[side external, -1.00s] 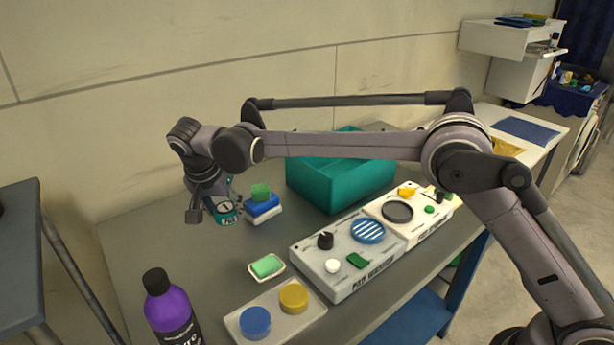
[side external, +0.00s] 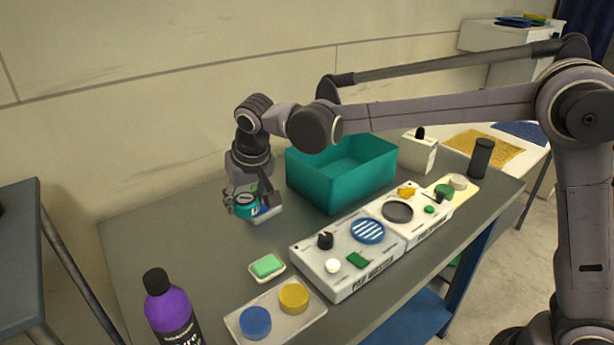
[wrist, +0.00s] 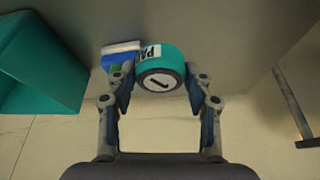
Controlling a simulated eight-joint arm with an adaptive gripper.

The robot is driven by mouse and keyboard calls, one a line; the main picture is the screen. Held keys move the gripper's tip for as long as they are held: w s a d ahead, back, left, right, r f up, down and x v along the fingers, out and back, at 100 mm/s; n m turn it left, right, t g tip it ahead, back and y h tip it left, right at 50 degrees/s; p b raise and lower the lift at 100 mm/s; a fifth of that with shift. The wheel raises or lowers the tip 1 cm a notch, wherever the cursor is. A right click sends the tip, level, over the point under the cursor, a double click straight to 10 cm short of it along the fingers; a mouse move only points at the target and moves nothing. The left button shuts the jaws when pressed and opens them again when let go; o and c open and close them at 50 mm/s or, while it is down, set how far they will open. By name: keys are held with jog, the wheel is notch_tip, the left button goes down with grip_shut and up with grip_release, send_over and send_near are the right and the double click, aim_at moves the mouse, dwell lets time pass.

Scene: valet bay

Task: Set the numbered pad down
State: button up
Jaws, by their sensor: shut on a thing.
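The numbered pad (side external: 246,206) is a short teal cylinder with a white label and a white face marked 1. My gripper (side external: 252,203) is shut on it, above the left part of the grey table (side external: 185,250). In the wrist view the pad (wrist: 160,76) sits between the two fingertips of my gripper (wrist: 160,85), its numbered face towards the camera. A blue, green and white block (wrist: 121,54) shows just behind the pad; in the side view my gripper mostly hides it.
A teal open bin (side external: 335,180) stands right of my gripper. Two control panels (side external: 335,275) (side external: 440,215) lie in front of it. A soap dish (side external: 267,267), a tray with yellow and blue discs (side external: 280,318) and a purple bottle (side external: 170,308) stand nearer the camera.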

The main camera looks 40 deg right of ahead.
jog(key=s+a+n+g+y, duration=0.1)
jog(key=s+a+n+y, duration=0.4)
jog(key=n, duration=0.5)
jog(key=shift+h, duration=0.6)
jog(key=a+f, duration=0.2)
jog(key=a, duration=0.1)
jog(key=s+a+f, duration=0.1)
jog(key=a+f, duration=0.1)
jog(key=a, duration=0.2)
jog(key=s+a+f, duration=0.1)
jog(key=a+f, duration=0.1)
jog(key=a, duration=0.2)
jog(key=shift+s+f, duration=0.2)
jog(key=shift+f, duration=2)
jog(key=shift+f, duration=0.15)
jog(key=o, duration=0.7)
jog(key=shift+c, duration=0.2)
